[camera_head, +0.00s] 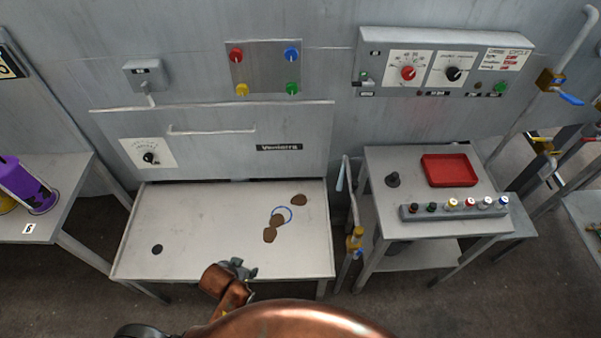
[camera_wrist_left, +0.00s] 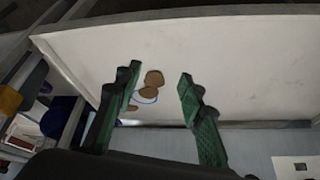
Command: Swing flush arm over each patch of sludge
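Three brown sludge patches lie toward the right side of the pale tray (camera_head: 190,225): an upper one (camera_head: 299,199), a middle one (camera_head: 278,219) and a lower one (camera_head: 270,235). A thin blue ring (camera_head: 290,211) lies beside the middle patch. Patches (camera_wrist_left: 153,78) and ring (camera_wrist_left: 146,99) also show between the fingers in the left wrist view. My left gripper (camera_head: 238,268) is over the tray's front edge; its green fingers (camera_wrist_left: 160,105) are spread with nothing between them. A thin pipe with a brass fitting (camera_head: 354,240) stands right of the tray; I cannot tell whether it is the flush arm.
A purple canister (camera_head: 30,187) is on the left table.

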